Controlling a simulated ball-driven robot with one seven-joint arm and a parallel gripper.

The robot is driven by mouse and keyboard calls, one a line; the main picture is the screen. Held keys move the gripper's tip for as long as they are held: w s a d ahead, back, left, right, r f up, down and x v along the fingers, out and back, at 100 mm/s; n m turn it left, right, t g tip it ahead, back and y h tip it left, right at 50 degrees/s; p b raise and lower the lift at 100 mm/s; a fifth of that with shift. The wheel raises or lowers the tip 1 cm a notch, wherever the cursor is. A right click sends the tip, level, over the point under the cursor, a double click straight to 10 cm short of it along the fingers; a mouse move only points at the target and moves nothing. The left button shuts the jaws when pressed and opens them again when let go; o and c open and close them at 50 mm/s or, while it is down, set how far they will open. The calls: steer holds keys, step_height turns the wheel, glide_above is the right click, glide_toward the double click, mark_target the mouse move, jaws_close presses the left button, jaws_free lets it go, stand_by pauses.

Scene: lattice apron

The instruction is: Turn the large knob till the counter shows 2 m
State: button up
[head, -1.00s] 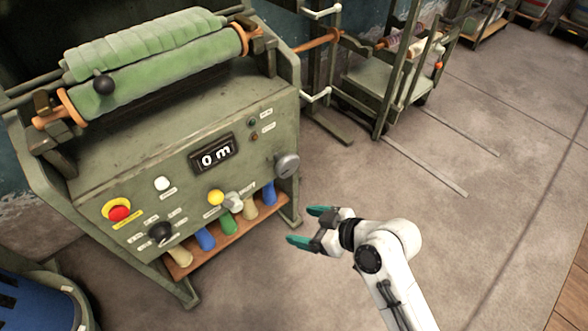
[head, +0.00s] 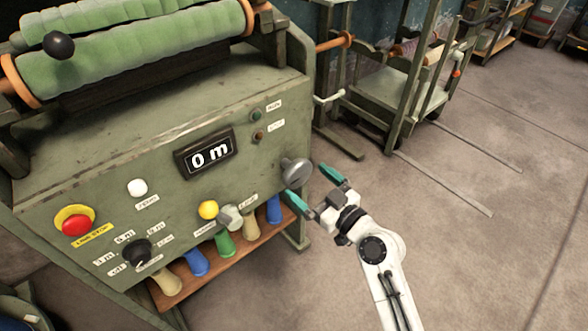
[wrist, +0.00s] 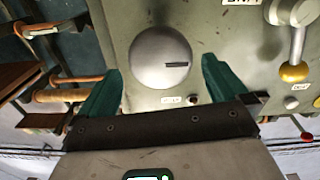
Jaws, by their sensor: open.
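The large grey knob (head: 295,171) sits at the right end of the machine's front panel. In the wrist view the round knob (wrist: 161,60) faces me, with a dark index line pointing right. My gripper (head: 308,185) is open, its two teal fingers near the knob. In the wrist view the gripper (wrist: 160,85) has one finger to each side of the knob's lower part, with gaps; no contact shows. The counter (head: 206,154) on the panel reads 0 m.

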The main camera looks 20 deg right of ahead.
mark_target(301, 177)
steer(key=x, duration=0.6)
steer(key=shift+w+a, duration=0.1)
steer(key=shift+w, duration=0.2)
steer(key=shift+c, duration=0.4)
steer(key=c, duration=0.7)
steer(key=shift+m, duration=0.4)
